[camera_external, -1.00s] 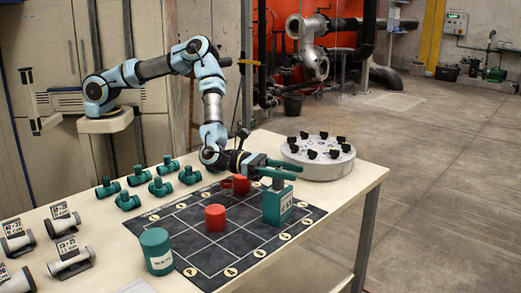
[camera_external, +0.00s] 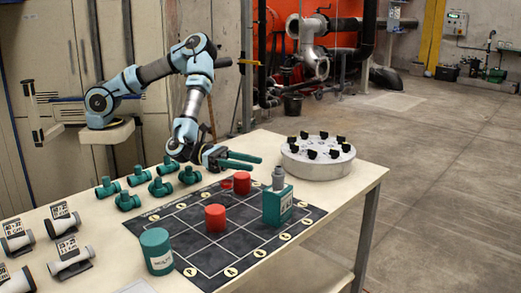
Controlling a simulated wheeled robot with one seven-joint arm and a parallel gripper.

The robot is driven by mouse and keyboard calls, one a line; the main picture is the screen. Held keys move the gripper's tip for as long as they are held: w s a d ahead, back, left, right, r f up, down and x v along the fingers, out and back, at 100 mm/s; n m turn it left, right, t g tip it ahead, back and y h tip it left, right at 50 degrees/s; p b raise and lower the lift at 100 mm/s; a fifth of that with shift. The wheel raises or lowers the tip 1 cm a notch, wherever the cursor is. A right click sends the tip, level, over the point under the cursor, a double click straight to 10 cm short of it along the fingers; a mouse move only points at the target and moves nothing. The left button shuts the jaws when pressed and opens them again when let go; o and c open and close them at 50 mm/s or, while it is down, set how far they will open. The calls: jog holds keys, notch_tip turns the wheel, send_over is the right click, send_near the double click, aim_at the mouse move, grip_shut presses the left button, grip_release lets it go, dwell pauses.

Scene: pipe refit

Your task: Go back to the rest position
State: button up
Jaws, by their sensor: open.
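My gripper (camera_external: 257,163) has two teal fingers held apart, with nothing between them. It is above the back of the dark grid mat (camera_external: 188,221) on the table, pointing right. A teal box (camera_external: 277,207) with a grey cylindrical top (camera_external: 279,178) stands upright on the right part of the mat, apart from my fingers. One red cylinder (camera_external: 242,183) is near the back of the mat, just below my gripper. Another red cylinder (camera_external: 215,218) stands near the mat's middle. My arm is bent, its base at the left by the cabinet.
A teal canister (camera_external: 157,252) stands at the mat's front left corner. Several teal pipe tees (camera_external: 127,201) and white pipe pieces with labels (camera_external: 69,258) are on the left of the table. A round white tray (camera_external: 318,160) with black pieces is at the back right.

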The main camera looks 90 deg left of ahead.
jog(key=s+a+f+m+g+y+p, duration=0.15)
jog(key=s+a+m+g, duration=0.25)
jog(key=a+m, duration=0.4)
jog(key=s+a+f+m+g+y+p, duration=0.1)
jog(key=s+a+f+m+g+y, duration=0.2)
jog(key=a+m, duration=0.5)
jog(key=s+a+r+m+g+y+b, duration=0.35)
jog(key=s+a+m+g, duration=0.35)
jog(key=s+a+m, duration=1)
notch_tip(320, 180, up, 16)
jog(key=w+a+n+p, duration=0.1)
jog(key=p, duration=1.5)
jog(key=shift+p, duration=0.4)
